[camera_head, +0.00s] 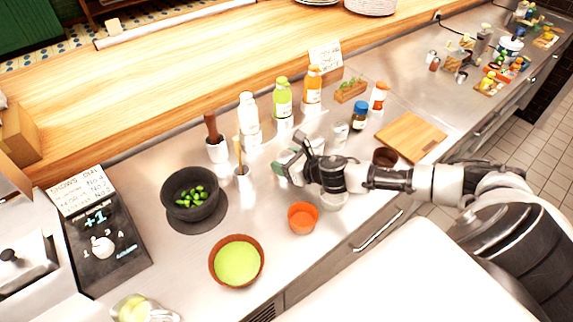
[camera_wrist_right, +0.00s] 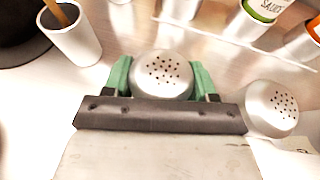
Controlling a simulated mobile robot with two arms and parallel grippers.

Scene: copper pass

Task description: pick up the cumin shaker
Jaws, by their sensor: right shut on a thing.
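My right gripper (camera_head: 291,158) is over the steel counter in the head view. In the right wrist view its green fingertips (camera_wrist_right: 161,78) are shut on the sides of a shaker (camera_wrist_right: 163,70) with a domed, perforated metal top. Its label is not visible, so I cannot tell from the pictures whether it is cumin. A second shaker (camera_wrist_right: 272,106) with a similar top stands just right of the gripper, apart from the held one. A pale shaker (camera_head: 340,133) also shows right of the gripper in the head view. My left gripper is not in view.
A white cup (camera_head: 243,180) with a wooden stick stands left of the gripper, beside a dark mortar (camera_head: 178,208) of green pieces. Sauce bottles (camera_head: 283,99) stand behind. An orange bowl (camera_head: 302,220) is in front, and a cutting board (camera_head: 412,134) lies to the right.

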